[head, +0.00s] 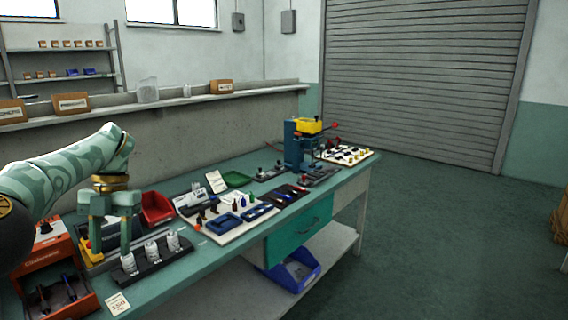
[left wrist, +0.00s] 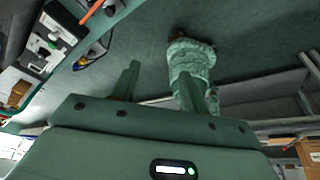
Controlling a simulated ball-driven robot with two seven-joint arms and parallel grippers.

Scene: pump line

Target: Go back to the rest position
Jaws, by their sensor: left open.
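My left gripper (head: 111,250) hangs fingers down over the left end of the green workbench (head: 215,254), with its two fingers apart and nothing between them. In the head view it is just behind a black rack (head: 150,268) of several white-labelled bottles. I cannot tell whether it touches anything there. In the left wrist view its two fingers (left wrist: 158,78) stand apart with only floor between them. My right gripper does not show clearly in either view.
An orange box (head: 62,248) and a red bin (head: 157,208) stand close to my left gripper. A white tray with blue parts (head: 232,231) lies mid-bench. A blue press with a yellow top (head: 301,150) stands at the far end.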

